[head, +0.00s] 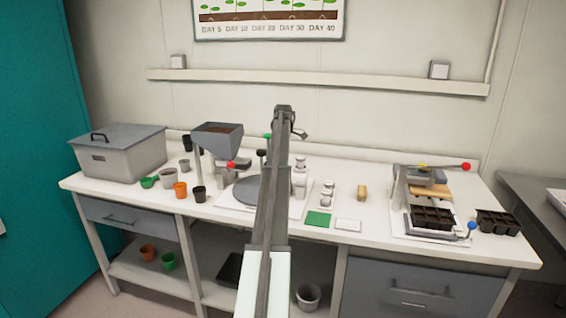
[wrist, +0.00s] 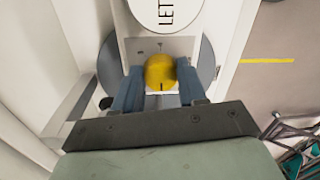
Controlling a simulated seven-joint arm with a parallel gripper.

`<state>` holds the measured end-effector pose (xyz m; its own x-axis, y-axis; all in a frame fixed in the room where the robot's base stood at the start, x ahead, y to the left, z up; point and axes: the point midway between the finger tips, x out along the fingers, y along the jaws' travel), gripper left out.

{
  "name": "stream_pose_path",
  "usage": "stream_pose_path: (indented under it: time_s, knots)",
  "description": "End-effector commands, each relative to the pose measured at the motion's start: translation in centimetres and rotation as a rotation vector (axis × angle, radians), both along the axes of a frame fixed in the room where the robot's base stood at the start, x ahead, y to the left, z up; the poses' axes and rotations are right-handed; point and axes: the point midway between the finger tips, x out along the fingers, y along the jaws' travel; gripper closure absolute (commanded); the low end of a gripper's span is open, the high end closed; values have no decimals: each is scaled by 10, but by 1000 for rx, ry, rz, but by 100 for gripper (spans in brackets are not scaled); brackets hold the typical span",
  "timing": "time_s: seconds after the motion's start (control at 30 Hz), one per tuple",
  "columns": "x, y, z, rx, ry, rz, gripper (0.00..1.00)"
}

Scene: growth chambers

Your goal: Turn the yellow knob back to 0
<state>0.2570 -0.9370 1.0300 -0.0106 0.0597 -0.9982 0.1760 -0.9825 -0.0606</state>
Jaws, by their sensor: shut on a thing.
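The yellow knob (wrist: 160,72) is round and sits on a pale panel (wrist: 183,47) in the wrist view. A short dark mark shows on the knob's lower edge, on the side nearest my gripper. Faint marks are printed on the panel above the knob, too small to read. My gripper (wrist: 157,82) has its two blue-grey fingers on the left and right sides of the knob, shut on it. In the head view my arm crosses the middle of the bench, and I cannot make out the gripper or the held knob there.
In the head view, a grey hopper (head: 217,138) and small pots stand left of my arm. A press with a red-tipped lever (head: 466,167) and black seed trays (head: 497,222) stand at right.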

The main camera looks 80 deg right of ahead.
Motion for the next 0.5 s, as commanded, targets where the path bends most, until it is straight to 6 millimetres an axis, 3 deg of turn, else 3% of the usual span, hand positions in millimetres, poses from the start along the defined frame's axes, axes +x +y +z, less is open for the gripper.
stream_pose_path:
  time_s: [0.5]
  knots:
    - [0,0,0,-1,0,37,89]
